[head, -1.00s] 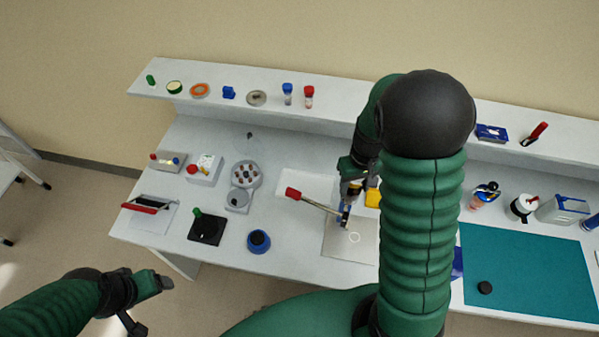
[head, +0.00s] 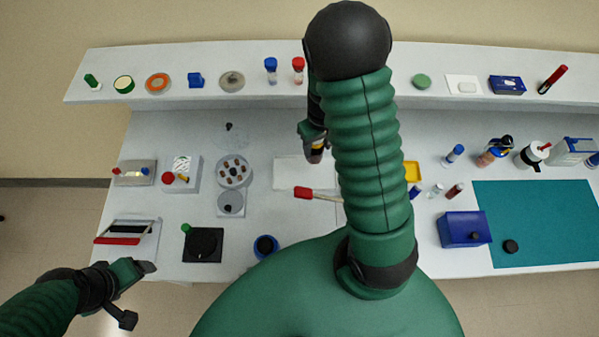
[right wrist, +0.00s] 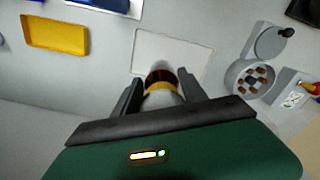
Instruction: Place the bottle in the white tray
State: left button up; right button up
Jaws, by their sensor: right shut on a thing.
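My right gripper (head: 315,146) is shut on the bottle (right wrist: 160,78), which shows a dark reddish end and a yellow band between the fingers in the right wrist view. In the head view only a small part of the bottle shows, below the gripper. The white tray (head: 289,174) is a flat pale rectangle on the bench; my right arm hides its right part. The tray also shows in the right wrist view (right wrist: 191,53), beyond the bottle. My left gripper (head: 146,267) is at the lower left, off the bench and apart from everything; its jaws are unclear.
A red-handled tool (head: 305,193) lies just in front of the tray. A yellow tray (head: 412,172) is to the right, partly behind my arm. A round holder (head: 234,172) stands left of the white tray. A raised shelf (head: 205,97) runs along the back.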

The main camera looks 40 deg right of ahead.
jog(key=shift+s+f, duration=0.1)
jog(key=shift+f, duration=0.6)
jog(key=f, duration=0.3)
jog(key=f+p, duration=0.1)
jog(key=f, duration=0.6)
jog(key=shift+w+d, duration=0.2)
jog(key=shift+d, duration=0.05)
jog(key=shift+s+a, duration=0.1)
jog(key=shift+a, duration=0.1)
jog(key=o, duration=1.4)
jog(key=shift+o, duration=0.2)
jog(key=shift+d, duration=0.1)
